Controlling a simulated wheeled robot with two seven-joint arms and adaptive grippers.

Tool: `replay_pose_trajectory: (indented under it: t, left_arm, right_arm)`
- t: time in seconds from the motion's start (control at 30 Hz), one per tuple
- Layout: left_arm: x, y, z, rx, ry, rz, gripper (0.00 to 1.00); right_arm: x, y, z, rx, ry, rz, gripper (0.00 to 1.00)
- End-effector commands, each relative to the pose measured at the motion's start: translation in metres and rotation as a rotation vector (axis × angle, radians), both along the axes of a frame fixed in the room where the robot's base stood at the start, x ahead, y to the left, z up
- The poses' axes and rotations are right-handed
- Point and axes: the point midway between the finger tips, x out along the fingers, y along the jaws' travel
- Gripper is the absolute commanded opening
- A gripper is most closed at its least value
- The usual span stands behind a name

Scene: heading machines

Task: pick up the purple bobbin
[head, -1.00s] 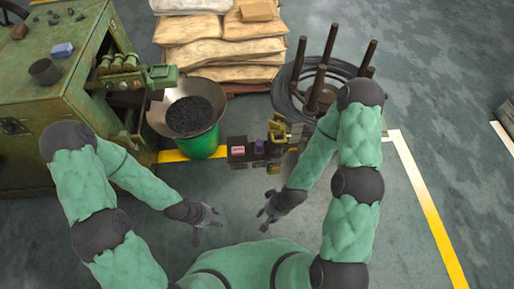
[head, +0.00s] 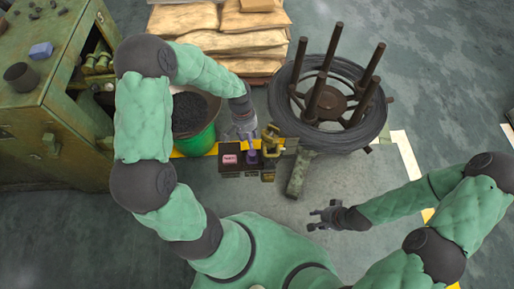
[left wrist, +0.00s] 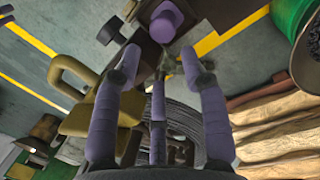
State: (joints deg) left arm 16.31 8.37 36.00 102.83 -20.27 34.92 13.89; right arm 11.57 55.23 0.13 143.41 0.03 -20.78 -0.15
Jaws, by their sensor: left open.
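The purple bobbin (head: 252,155) stands in a small dark bin at the centre of the head view. In the left wrist view the bobbin (left wrist: 167,18) shows at the top, just beyond my fingertips. My left gripper (head: 241,133) is just behind the bobbin in the head view.
A pink block (head: 230,159) sits in the bin left of the bobbin. A brass-coloured fixture (head: 270,140) stands close on its right. A green tub (head: 197,144) of dark pieces, a wire-coil stand (head: 330,105), stacked sacks (head: 225,42) and a green machine cabinet (head: 50,120) surround it.

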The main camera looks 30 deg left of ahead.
Motion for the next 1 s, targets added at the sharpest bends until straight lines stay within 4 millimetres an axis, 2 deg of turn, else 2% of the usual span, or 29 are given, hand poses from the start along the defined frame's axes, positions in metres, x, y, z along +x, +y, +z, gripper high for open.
replay_pose_trajectory:
  t: [0.17,0.4,0.63,0.9,1.0]
  left_arm:
    - [-0.002,-0.002,-0.017,0.002,0.005,0.000,0.43]
    - [-0.004,-0.007,-0.051,0.001,0.004,-0.001,0.43]
    - [-0.003,-0.009,-0.064,0.002,0.001,0.001,0.43]
    - [-0.004,-0.014,-0.100,-0.001,0.003,-0.001,0.43]
    - [-0.004,-0.015,-0.107,-0.001,0.002,-0.001,0.43]
  right_arm:
    - [-0.001,0.000,-0.007,0.000,0.002,0.001,0.40]
    - [-0.001,0.000,-0.020,0.000,0.001,-0.001,0.40]
    - [0.000,0.000,-0.027,0.000,0.001,-0.001,0.40]
    - [0.000,0.000,-0.047,0.000,0.001,-0.001,0.40]
    - [0.000,0.000,-0.050,0.000,0.001,-0.001,0.40]
